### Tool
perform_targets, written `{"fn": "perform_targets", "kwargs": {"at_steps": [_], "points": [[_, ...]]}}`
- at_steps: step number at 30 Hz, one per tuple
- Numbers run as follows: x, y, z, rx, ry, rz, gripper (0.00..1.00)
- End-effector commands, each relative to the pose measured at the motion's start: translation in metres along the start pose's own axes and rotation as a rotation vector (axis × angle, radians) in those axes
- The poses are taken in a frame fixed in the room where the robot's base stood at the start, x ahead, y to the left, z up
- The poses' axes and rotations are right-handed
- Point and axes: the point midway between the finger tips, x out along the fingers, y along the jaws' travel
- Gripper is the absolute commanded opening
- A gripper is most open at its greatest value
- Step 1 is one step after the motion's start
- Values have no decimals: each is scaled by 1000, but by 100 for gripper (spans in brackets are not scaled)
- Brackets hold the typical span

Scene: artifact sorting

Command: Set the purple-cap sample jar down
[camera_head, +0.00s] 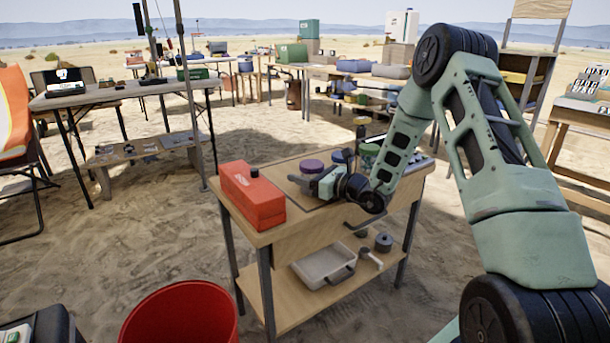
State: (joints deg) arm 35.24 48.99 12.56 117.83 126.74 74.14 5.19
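The purple cap of the sample jar (311,166) shows above the wooden work table (275,226), right of the red box. My gripper (307,182) is low over the tabletop, reaching in from the right, with its fingers right by the jar. The gripper hides most of the jar's body. I cannot tell whether the fingers are closed on it or whether its base touches the table. A jar with a dark blue cap (342,157) stands close behind, to the right.
A red toolbox (252,196) stands on the table's left side, close to my gripper. A lower shelf holds a pale tray (323,266) and small grey items. A red bucket (182,314) is at the front. Other laden tables stand further back on the sand.

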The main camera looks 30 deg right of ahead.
Motion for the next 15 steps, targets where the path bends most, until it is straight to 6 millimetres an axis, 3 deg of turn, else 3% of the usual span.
{"fn": "perform_targets", "kwargs": {"at_steps": [11,15], "points": [[0,0,4,0,0,0,70],[-16,-1,4,1,3,-3,70]]}}
